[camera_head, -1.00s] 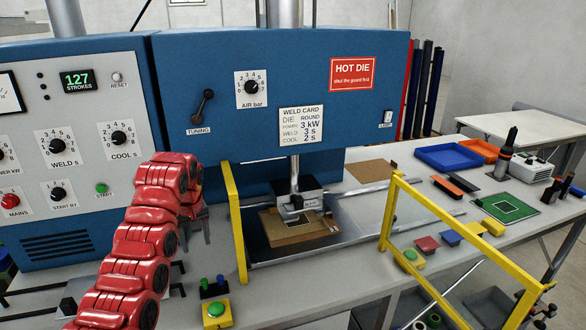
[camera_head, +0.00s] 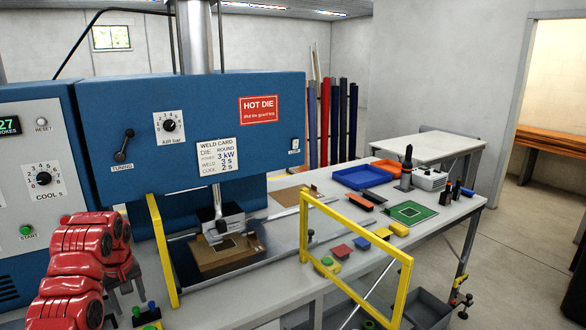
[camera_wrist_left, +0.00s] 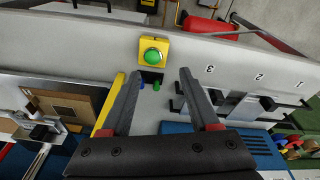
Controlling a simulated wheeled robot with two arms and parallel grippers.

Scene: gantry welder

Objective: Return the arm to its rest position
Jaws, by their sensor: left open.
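My left arm, red, comes in at the lower left of the head view. Its gripper (camera_head: 124,277) is dark and partly hidden by the arm there. In the left wrist view the two fingers of the gripper (camera_wrist_left: 158,100) stand wide apart with nothing between them. Beyond the fingertips is a yellow box with a green button (camera_wrist_left: 152,56), apart from the fingers. In the head view the yellow button box (camera_head: 150,326) is at the bottom edge, cut off. My right gripper does not show.
The blue welder (camera_head: 190,130) stands behind the arm. Its yellow guard frame (camera_head: 352,228) crosses the bench front. A brown board (camera_head: 226,256) lies under the die. Blue (camera_head: 358,178) and orange (camera_head: 388,164) trays are at the back right. Open floor lies right of the bench.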

